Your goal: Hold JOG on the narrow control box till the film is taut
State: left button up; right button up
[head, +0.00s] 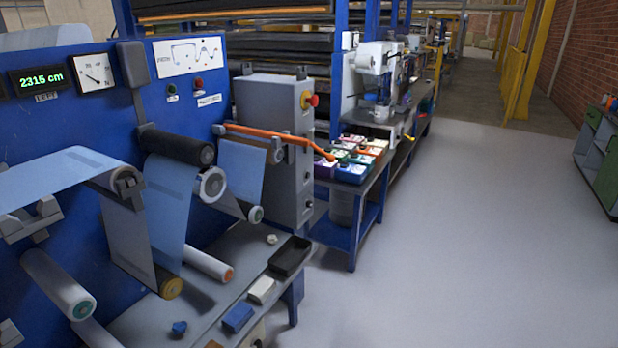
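A narrow grey control box (270,112) stands upright at the right end of the blue machine panel. A red knob on a yellow collar (309,99) sticks out of its right face, with small dark controls lower down. No JOG label is legible. The light blue film (60,180) comes in from the left and runs over the rollers. One stretch hangs down to a lower roller (168,284), and another stretch (241,170) lies nearer the box. I cannot tell how tight it is. Neither gripper is in view.
A green display (41,79) reads 2315 cm, beside a needle gauge (95,72). An orange-handled bar (270,134) crosses in front of the box. A grey shelf (225,300) below holds a black tray (290,256) and small blocks. Open floor (450,240) lies to the right.

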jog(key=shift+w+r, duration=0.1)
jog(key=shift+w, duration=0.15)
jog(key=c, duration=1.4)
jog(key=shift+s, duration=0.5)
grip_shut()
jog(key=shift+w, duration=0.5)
